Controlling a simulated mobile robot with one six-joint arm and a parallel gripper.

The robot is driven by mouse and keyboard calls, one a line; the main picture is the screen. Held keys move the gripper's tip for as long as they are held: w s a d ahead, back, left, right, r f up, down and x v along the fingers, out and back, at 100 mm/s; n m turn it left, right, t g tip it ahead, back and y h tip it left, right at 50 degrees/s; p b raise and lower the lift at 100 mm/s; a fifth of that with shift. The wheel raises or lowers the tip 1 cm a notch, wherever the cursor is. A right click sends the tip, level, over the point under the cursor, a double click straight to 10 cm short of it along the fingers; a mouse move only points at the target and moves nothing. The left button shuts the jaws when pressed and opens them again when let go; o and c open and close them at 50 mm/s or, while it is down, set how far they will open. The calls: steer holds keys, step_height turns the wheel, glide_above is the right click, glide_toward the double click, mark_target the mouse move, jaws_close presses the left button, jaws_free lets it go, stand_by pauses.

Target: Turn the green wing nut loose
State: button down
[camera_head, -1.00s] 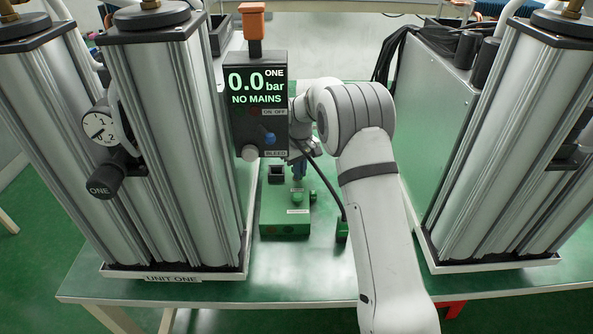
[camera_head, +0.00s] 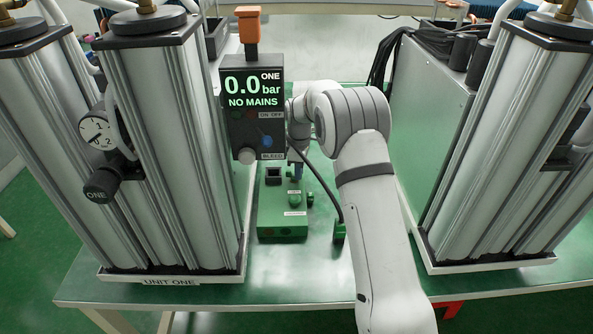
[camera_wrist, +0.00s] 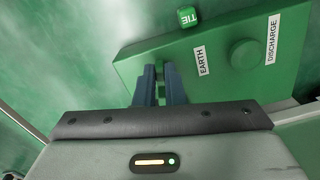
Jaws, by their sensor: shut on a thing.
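My gripper (camera_wrist: 160,72) is shut with its two blue fingers on either side of a small green piece, the green wing nut (camera_wrist: 161,92), beside the EARTH label. Only a narrow strip of the nut shows between the fingers, so its turn angle cannot be told. The nut is on a green box (camera_wrist: 207,87), which also shows in the head view (camera_head: 283,232). In the head view my blue fingertips (camera_head: 298,172) come down at the back of the box, partly hidden by the panel and my wrist.
A round green DISCHARGE knob (camera_wrist: 245,54) is on the box. A green TIE block (camera_wrist: 187,16) is beside it. The display panel (camera_head: 253,95) reads 0.0 bar, NO MAINS. Metal columns (camera_head: 175,150) stand left, and more (camera_head: 500,150) stand right. A black cable (camera_head: 325,180) hangs beside my arm.

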steer(key=shift+w+n, duration=0.1)
steer(key=shift+n, duration=0.2)
steer(key=c, duration=1.5)
jaws_free()
step_height(320, 180, up, 8)
steer(key=shift+f, duration=0.1)
